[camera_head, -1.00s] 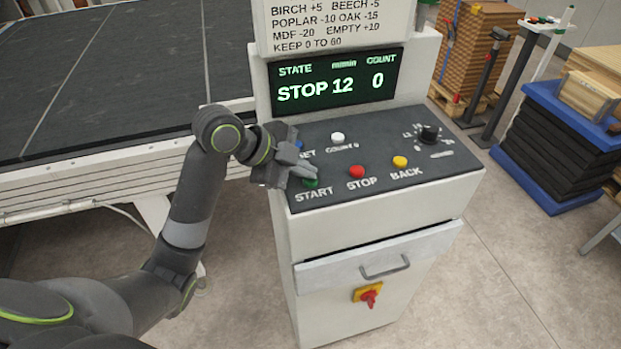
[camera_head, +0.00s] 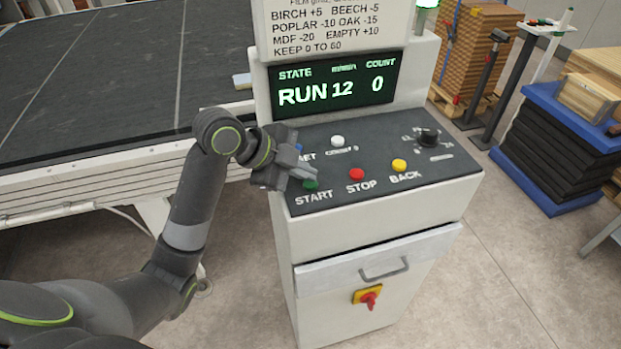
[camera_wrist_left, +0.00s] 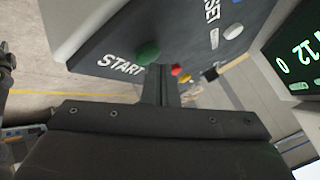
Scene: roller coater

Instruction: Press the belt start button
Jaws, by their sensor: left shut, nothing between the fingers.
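The green START button (camera_head: 311,185) is at the front left of the dark sloped panel (camera_head: 430,178). It also shows in the left wrist view (camera_wrist_left: 148,52), just beside the fingertips. My left gripper (camera_head: 311,176) is shut and empty, its tips close by the START button; I cannot tell whether they touch it. The display (camera_head: 336,84) reads RUN, 12 and count 0. The right gripper is not in view.
A red STOP button (camera_head: 356,174) and a yellow BACK button (camera_head: 399,165) sit right of START. A white button (camera_head: 337,141) and a black knob (camera_head: 428,138) are behind them. The dark belt (camera_head: 110,75) lies at the left.

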